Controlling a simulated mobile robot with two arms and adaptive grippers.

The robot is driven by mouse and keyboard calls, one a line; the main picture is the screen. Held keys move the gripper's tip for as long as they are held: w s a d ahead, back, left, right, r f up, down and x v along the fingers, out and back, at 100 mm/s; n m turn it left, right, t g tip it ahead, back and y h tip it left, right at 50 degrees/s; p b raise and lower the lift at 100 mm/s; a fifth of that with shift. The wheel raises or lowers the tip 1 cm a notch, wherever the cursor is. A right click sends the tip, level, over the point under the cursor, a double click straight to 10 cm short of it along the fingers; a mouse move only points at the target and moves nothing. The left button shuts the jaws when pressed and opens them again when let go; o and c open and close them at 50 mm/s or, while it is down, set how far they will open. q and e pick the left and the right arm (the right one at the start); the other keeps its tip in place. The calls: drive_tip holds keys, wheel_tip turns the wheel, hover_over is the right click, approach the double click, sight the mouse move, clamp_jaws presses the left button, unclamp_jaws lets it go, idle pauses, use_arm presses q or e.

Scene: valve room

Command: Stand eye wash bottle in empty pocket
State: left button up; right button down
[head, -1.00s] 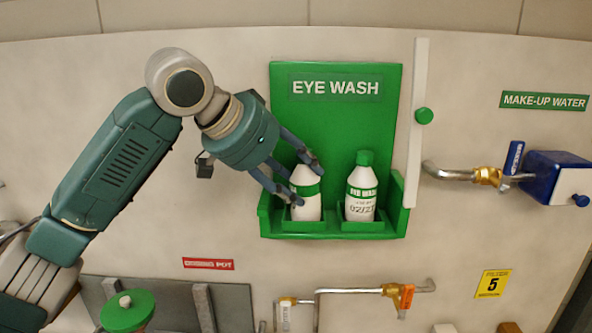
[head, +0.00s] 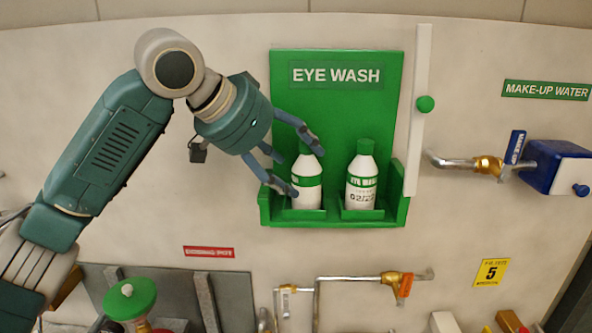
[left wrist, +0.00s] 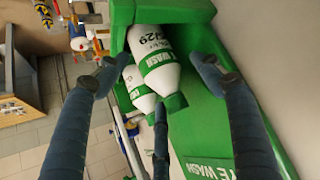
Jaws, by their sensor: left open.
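Two white eye wash bottles with green caps and green bands stand upright in the green eye wash holder (head: 335,219), one in each pocket. The left bottle (head: 308,197) stands in the left pocket and the right bottle (head: 361,190) in the right one. My left gripper (head: 306,172) is open at the left bottle, its fingers spread near its upper part and partly covering it. The left wrist view shows the spread fingers (left wrist: 152,64) with a nearer bottle (left wrist: 160,72) beyond them and the other bottle (left wrist: 140,93) behind. My right gripper is out of view.
A white vertical bar with a green knob (head: 425,104) stands right of the holder. A pipe with a blue-handled valve (head: 515,147) is farther right. Below are pipes with an orange-handled valve (head: 405,286) and a green round handle (head: 130,298).

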use_arm(q)
drive_tip(key=b+v, duration=0.3)
drive_tip(key=v, duration=0.7)
drive_tip(key=shift+s+a+r+b, duration=0.15)
drive_tip(key=shift+s+b, duration=0.05)
drive_tip(key=shift+b, duration=0.1)
